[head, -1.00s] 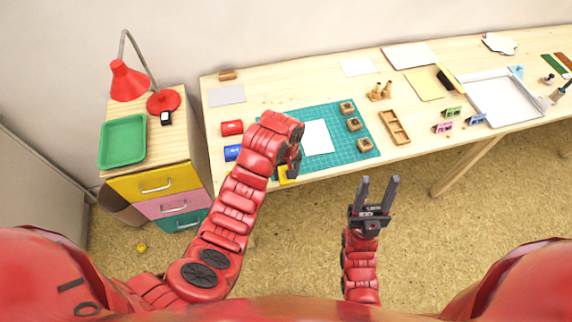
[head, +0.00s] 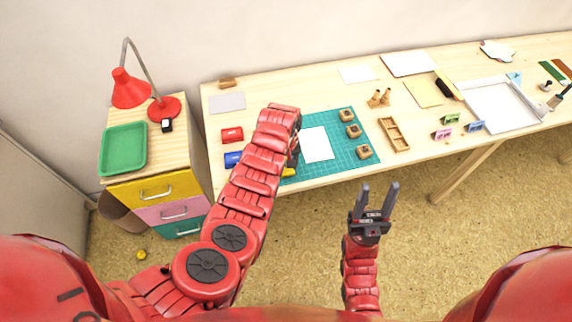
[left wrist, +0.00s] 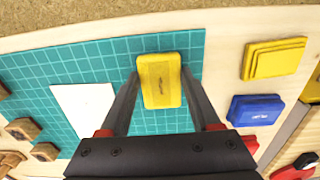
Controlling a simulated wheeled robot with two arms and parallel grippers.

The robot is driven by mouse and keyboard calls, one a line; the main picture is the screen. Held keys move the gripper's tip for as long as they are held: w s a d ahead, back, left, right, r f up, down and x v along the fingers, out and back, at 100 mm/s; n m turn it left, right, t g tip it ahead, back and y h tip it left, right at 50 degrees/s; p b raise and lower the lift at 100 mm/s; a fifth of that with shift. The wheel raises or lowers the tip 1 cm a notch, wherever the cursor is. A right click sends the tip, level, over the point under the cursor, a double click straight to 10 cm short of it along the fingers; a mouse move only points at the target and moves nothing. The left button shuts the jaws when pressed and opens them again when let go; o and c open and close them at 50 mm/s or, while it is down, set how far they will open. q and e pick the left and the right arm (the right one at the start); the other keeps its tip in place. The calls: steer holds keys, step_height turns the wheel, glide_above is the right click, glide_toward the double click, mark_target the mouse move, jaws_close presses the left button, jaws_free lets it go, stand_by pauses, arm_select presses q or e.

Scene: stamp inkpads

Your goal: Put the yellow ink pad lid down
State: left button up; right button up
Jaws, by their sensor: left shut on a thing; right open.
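My left gripper (left wrist: 161,76) is shut on the yellow ink pad lid (left wrist: 161,82), which sits between its fingertips over the green cutting mat in the left wrist view. Whether the lid touches the mat I cannot tell. In the head view only a bit of the yellow lid (head: 288,173) shows at the mat's near left edge, beside my left gripper (head: 294,155). The yellow ink pad (left wrist: 275,60) lies on the bare wood beside the mat. My arm hides it in the head view. My right gripper (head: 374,198) is open and empty in front of the table.
The cutting mat (head: 345,124) bears a white sheet (head: 317,144) and several wooden stamps (head: 354,131). A blue ink pad (head: 233,159) and a red ink pad (head: 232,135) lie left of the mat. A wooden tray (head: 394,134) lies to the right. The mat around the lid looks clear.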

arm_select(q)
steer(key=shift+f, duration=0.5)
steer(key=shift+f, duration=0.1)
steer(key=shift+f, duration=0.15)
steer(key=o, duration=1.3)
steer(key=shift+r, duration=0.3)
